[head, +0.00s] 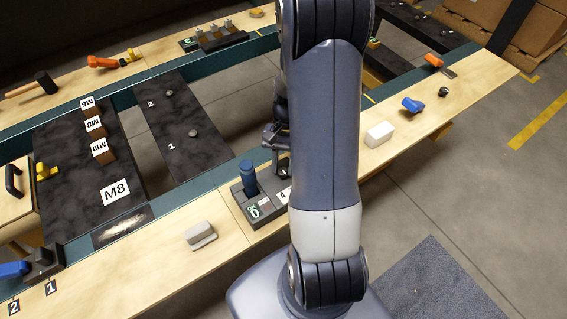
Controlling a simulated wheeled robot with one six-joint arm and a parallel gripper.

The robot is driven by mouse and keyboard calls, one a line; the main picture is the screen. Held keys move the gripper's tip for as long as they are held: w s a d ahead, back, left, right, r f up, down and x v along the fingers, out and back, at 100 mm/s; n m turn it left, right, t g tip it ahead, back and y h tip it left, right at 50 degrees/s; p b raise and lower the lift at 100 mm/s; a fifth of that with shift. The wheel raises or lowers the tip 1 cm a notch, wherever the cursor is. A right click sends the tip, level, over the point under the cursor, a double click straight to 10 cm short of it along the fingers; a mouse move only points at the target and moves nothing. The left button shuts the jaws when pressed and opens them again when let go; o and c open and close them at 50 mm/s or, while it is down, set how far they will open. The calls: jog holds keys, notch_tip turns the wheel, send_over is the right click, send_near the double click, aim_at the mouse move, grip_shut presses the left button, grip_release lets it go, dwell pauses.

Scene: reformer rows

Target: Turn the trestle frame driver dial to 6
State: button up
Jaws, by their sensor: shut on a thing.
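The trestle frame driver stand is a dark block (239,197) on the near wooden beam, with a blue-handled driver (248,176) upright in it. A green and white label reading 0 (254,211) is on its front, and a white label reading 4 (284,196) is to the right. The dial (284,170) is a dark knob on the block's right part, mostly hidden by my arm. My gripper (279,158) is at the dial, shut on it, its fingertips partly hidden behind my arm. The dial's setting cannot be read.
A grey block (200,236) lies left of the stand and a white block (379,134) right of it. Blue (413,104) and orange (433,60) tools lie farther right. A dark panel (85,180) holds boxes marked M6, M8 and M10. A blue-handled clamp (38,264) is at far left.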

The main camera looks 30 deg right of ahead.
dwell(0.3)
jog(key=o, duration=1)
jog(key=shift+c, duration=0.2)
jog(key=v, duration=1.1)
jog(key=shift+b, duration=0.35)
jog(key=shift+s+a, duration=0.1)
jog(key=x, duration=1.1)
jog(key=shift+p, duration=0.35)
